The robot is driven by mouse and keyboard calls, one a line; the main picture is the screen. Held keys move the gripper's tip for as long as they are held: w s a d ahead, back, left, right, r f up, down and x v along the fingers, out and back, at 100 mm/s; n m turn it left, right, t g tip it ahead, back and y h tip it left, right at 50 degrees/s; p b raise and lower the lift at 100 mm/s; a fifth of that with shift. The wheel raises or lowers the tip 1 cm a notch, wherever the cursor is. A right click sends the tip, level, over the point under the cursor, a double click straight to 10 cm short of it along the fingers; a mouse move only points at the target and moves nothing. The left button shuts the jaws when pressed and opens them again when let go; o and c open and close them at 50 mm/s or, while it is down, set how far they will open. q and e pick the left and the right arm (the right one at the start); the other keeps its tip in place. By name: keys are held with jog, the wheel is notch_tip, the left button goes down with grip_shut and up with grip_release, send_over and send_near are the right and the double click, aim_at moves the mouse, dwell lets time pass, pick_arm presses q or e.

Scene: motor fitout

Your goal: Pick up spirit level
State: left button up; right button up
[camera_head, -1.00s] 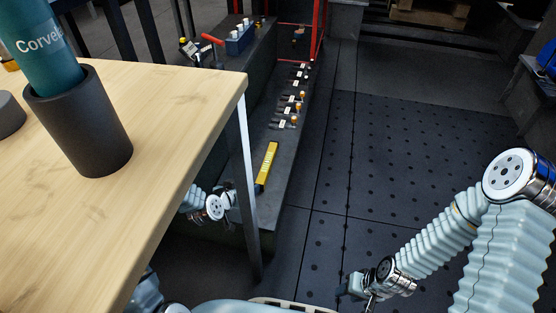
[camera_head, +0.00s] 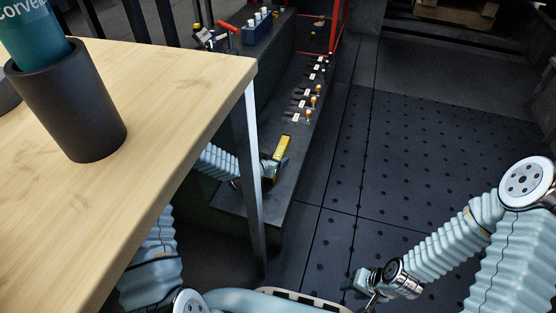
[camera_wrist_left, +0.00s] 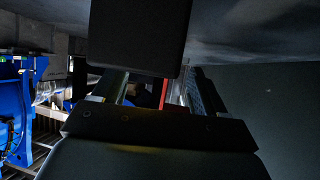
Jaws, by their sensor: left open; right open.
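The yellow spirit level (camera_head: 282,147) lies on the low grey ledge beyond the wooden table. Its near end is hidden by my left gripper (camera_head: 274,166), which is open at that end. I cannot tell whether the fingers are on both sides of the level. In the left wrist view my left gripper's dark parts (camera_wrist_left: 155,125) fill the middle, and the level is not clearly visible there. My right gripper (camera_head: 362,288) is open and empty, low over the dark floor at the bottom.
The wooden table (camera_head: 170,90) stands at the left, its metal leg (camera_head: 252,190) in front of my left forearm. A dark cup (camera_head: 70,110) holds a teal bottle (camera_head: 32,30) on it. Several small tools (camera_head: 308,100) line the ledge beyond the level. The perforated floor (camera_head: 430,150) is clear.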

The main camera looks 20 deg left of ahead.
pick_arm(q)
jog(key=shift+x, duration=0.95)
grip_shut()
jog(key=shift+r, duration=0.1)
